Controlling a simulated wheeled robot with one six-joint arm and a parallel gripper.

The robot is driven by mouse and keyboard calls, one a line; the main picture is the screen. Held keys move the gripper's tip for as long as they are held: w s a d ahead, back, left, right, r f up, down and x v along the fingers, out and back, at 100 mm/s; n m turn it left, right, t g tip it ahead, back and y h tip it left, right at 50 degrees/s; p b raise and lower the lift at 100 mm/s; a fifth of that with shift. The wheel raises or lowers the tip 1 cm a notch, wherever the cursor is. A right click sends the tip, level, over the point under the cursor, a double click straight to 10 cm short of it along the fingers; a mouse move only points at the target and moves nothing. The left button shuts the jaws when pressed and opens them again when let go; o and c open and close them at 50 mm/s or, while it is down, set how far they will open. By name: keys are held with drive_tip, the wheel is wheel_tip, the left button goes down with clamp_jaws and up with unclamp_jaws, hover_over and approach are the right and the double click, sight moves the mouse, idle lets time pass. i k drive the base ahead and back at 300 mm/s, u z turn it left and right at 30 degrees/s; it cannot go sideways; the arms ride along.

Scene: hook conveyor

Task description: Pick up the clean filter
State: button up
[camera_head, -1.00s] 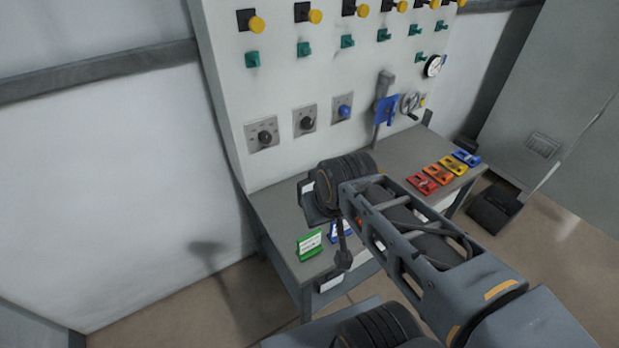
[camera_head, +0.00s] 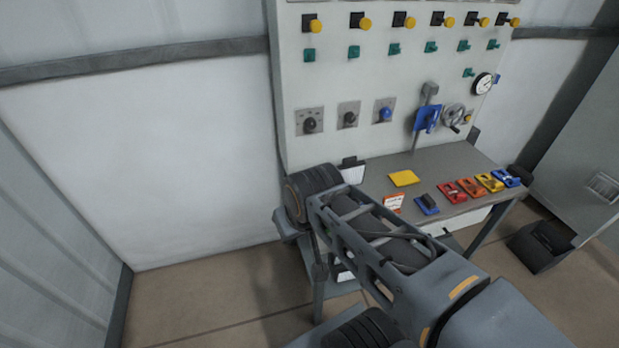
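I cannot pick out a clean filter for certain. On the grey workbench (camera_head: 440,165) lie a flat yellow piece (camera_head: 404,178), an orange-and-white labelled piece (camera_head: 393,202) and a small blue piece (camera_head: 427,205). A white-faced piece with a dark top (camera_head: 352,171) shows just behind my arm. My arm hides the bench's left part.
A row of red, orange, yellow and blue lock-like pieces (camera_head: 478,185) lies at the bench's right. The white control panel (camera_head: 350,80) with knobs and a blue valve handle (camera_head: 427,119) stands behind. A dark bin (camera_head: 541,247) is on the floor right. Floor at left is clear.

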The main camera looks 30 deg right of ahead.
sight(353, 172)
drive_tip(key=u, duration=0.75)
drive_tip(key=i, duration=2.5)
drive_tip(key=z, duration=3.2)
drive_tip(key=i, duration=0.5)
drive_tip(key=z, duration=0.05)
